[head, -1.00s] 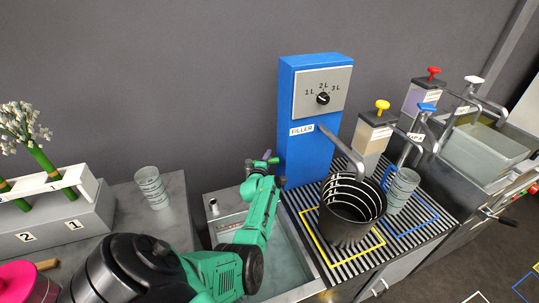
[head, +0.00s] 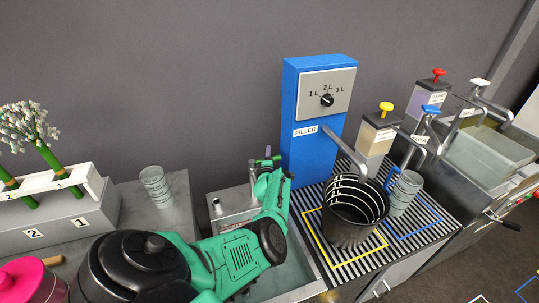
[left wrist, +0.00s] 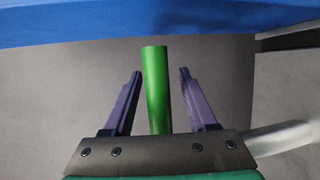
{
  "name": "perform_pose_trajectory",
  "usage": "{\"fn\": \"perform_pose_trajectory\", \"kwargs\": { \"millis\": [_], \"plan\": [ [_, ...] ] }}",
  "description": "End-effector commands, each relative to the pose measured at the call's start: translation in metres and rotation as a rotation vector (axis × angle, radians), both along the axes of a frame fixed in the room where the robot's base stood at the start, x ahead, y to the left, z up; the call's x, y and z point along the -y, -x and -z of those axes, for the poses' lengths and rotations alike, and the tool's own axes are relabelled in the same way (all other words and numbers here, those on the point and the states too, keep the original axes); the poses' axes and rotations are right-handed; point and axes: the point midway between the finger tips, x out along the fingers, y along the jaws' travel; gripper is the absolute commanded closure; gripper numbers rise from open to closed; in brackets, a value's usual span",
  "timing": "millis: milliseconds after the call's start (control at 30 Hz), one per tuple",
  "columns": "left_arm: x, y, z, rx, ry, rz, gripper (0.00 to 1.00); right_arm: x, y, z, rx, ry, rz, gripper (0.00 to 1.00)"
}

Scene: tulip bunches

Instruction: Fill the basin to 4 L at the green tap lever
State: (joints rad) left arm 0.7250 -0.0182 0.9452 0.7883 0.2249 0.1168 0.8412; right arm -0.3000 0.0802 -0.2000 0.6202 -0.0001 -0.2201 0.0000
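The green tap lever (left wrist: 156,90) stands between the two purple fingers of my left gripper (left wrist: 160,100) in the left wrist view, with a gap on each side. The gripper is open. In the head view my left gripper (head: 264,163) is small, beside the blue filler column, and the lever is largely hidden. The grey metal basin (head: 302,291) lies below my green forearm, which covers much of it. Pale bluish water seems to show inside; its level cannot be read. My right gripper is not in view.
A black bucket with white rings (head: 350,232) stands in the yellow square under the filler spout. The blue filler (head: 305,150) has a 1–3 L dial. Colored-knob dispensers stand behind.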

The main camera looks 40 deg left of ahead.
Motion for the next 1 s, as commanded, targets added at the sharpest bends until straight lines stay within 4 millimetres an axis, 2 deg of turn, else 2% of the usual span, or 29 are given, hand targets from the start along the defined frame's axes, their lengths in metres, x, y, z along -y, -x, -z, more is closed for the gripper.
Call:
{"fn": "perform_pose_trajectory", "kwargs": {
  "millis": [233,367,567,800,1000],
  "plan": [
    [0.0,0.0,-0.001,0.0,-0.001,0.0,0.43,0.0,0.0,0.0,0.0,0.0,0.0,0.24],
    [0.003,0.005,-0.005,-0.001,-0.001,0.0,0.43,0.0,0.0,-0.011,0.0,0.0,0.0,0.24],
    [0.024,0.028,-0.017,-0.005,-0.001,0.002,0.43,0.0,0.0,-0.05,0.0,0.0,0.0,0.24],
    [0.058,0.068,-0.027,-0.003,0.001,0.002,0.43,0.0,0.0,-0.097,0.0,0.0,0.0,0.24],
    [0.084,0.098,-0.03,-0.003,0.0,0.001,0.43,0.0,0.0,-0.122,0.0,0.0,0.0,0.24]
  ]
}}
